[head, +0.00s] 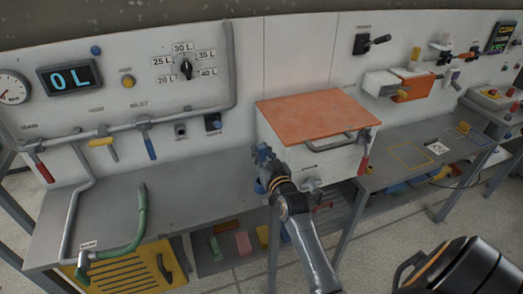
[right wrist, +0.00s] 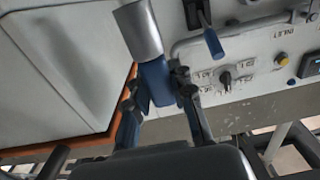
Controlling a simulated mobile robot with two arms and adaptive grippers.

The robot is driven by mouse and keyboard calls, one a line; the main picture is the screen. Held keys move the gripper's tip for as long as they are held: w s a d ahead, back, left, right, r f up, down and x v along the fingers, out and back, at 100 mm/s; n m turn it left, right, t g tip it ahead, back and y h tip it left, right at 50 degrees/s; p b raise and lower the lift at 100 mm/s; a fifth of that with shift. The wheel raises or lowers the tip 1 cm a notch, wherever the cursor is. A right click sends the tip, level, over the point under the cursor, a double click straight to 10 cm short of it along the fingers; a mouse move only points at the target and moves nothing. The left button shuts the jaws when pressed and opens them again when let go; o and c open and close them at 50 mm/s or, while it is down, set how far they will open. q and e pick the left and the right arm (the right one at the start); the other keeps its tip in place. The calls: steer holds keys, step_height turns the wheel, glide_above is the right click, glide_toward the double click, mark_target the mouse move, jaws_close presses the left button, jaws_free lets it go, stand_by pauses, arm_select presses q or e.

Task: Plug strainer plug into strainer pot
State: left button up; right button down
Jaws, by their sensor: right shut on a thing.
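My right gripper (head: 264,168) is in front of the wall panel, left of the orange-topped box. In the right wrist view the gripper (right wrist: 157,90) is shut around the blue end of a cylinder with a silver-grey body, which I take as the strainer plug (right wrist: 139,32). Its grey end points away from the gripper. In the head view the plug is mostly hidden by the gripper. A short dark round fitting (head: 181,130) on the panel may be the strainer pot; I cannot tell for sure. The plug is apart from it.
The orange-topped box (head: 316,113) stands close right of my gripper. A green hose (head: 139,222) lies on the grey bench (head: 190,190); the bench middle is clear.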

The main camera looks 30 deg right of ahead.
mark_target(262, 161)
step_height(262, 161, down, 2)
steer(key=shift+f+b, duration=0.15)
steer(key=shift+b, duration=0.4)
steer(key=shift+f+b, duration=0.45)
steer(key=shift+f, duration=0.25)
arm_select(q)
steer(key=shift+w+a+f, duration=0.2)
steer(key=shift+w+f, duration=0.15)
steer(key=shift+f, duration=0.25)
steer(key=shift+w+a+f, duration=0.2)
steer(key=shift+w+f, duration=0.1)
steer(key=shift+f, duration=0.3)
steer(key=shift+r, duration=0.2)
arm_select(e)
steer(key=shift+r, duration=0.1)
arm_select(q)
steer(key=shift+s, duration=0.15)
steer(key=shift+r+p, duration=0.4)
steer(key=shift+p, duration=0.25)
steer(key=shift+f+b, duration=1.8)
arm_select(e)
steer(key=shift+f, duration=2.6)
steer(key=c, duration=1.1)
jaws_free()
